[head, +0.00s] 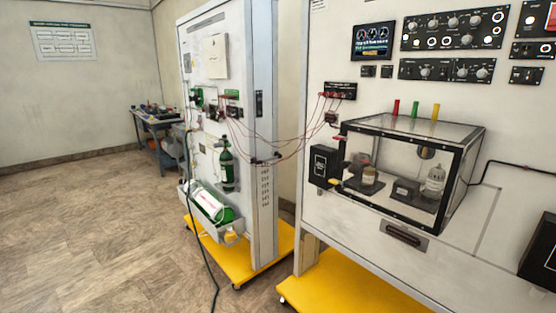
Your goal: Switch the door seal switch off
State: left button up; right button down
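A clear chamber with a black frame (348,171) is mounted on the right white panel (340,25). Several small jars and blocks stand inside it. Black control plates (453,29) with knobs and lights sit above the chamber, beside a small lit screen (372,41). Neither of my grippers is in view.
A second white panel (206,110) with green cylinders (227,168) stands left on a yellow base (235,250). Thin red cables (285,137) hang between the panels. A dark box (541,250) is at the right edge. The floor (90,230) at left is clear.

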aim_at(527, 75)
jog(key=z, duration=1.4)
